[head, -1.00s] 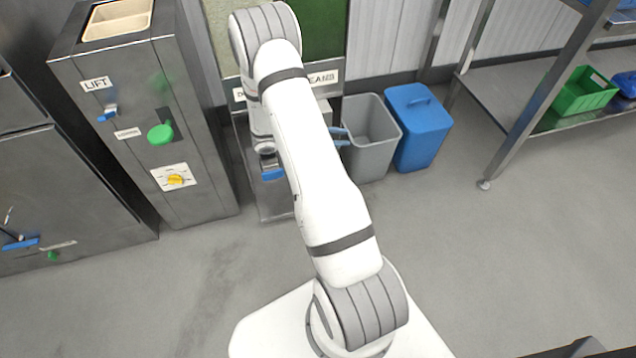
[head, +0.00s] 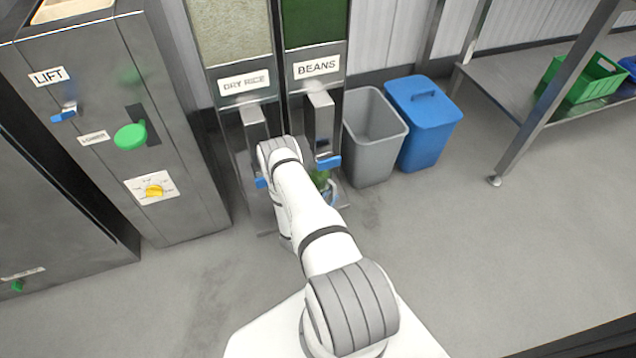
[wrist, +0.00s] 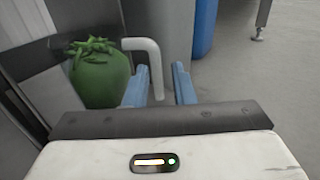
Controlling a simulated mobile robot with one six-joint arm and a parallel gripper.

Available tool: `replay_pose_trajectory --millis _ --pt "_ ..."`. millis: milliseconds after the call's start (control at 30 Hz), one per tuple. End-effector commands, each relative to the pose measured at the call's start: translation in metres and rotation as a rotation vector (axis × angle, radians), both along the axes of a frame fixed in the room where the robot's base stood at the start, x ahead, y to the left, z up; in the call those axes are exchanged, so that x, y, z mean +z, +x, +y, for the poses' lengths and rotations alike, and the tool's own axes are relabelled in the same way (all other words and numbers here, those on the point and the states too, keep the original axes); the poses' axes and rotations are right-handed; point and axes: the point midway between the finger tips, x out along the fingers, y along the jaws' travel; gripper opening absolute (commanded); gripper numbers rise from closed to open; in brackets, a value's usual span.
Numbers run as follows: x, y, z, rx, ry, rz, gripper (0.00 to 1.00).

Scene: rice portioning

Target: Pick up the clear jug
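The clear jug (wrist: 98,82) is at the left of the wrist view, filled with green beans heaped at its top. Its pale handle (wrist: 157,68) sticks out to the right and bends down. My gripper (wrist: 158,84) is open, with one blue finger on each side of the handle's lower part. Gaps show between the handle and the fingers. In the head view the jug (head: 322,180) is partly visible beneath the beans dispenser (head: 320,125), behind my arm. My gripper is mostly hidden there.
The dry rice dispenser (head: 252,130) stands left of the beans one. A grey bin (head: 372,140) and a blue lidded bin (head: 428,125) stand to the right. A steel lift cabinet (head: 110,130) is at left. The floor at right is clear.

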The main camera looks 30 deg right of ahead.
Motion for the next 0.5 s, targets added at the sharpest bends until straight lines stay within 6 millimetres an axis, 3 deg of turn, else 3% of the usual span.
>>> replay_pose_trajectory --millis 333,500 --pt "-0.005 0.020 -0.042 0.001 -0.001 -0.003 0.23" --pt "-0.003 0.025 -0.054 0.005 0.000 -0.001 0.23"
